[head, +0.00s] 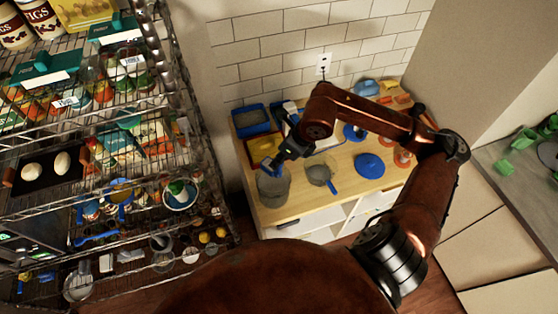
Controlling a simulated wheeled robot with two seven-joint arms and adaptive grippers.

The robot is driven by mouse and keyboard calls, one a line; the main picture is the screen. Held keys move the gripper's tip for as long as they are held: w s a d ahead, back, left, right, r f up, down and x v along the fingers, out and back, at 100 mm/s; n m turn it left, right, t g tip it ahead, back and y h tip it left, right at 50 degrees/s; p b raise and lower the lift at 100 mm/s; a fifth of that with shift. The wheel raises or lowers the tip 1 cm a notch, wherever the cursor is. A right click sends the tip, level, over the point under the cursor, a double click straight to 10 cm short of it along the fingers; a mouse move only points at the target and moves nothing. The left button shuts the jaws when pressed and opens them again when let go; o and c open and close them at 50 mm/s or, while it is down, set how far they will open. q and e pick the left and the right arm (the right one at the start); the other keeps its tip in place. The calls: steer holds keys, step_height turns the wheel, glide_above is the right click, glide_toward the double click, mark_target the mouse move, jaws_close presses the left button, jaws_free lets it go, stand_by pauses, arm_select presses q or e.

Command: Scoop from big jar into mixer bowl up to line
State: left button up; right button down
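My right arm reaches in from the right over a light wooden counter. Its dark gripper (280,162) is tilted down above a large grey, see-through round container (273,190) at the counter's front left. A small blue piece shows at the fingertips; I cannot tell whether it is held. I cannot tell whether this container is the big jar or the mixer bowl, and its fill level and line are not readable. A smaller grey round vessel (318,174) with a blue handle stands to its right. My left gripper is not in view.
A blue tray (252,121) and a yellow-rimmed tray (264,148) lie at the counter's left. A blue lid (369,165) lies right of the vessels. A loaded wire shelf (195,110) stands close on the left. A tiled wall (270,50) backs the counter.

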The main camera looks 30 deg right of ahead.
steer(key=shift+r+p, duration=0.75)
steer(key=shift+r, duration=1.25)
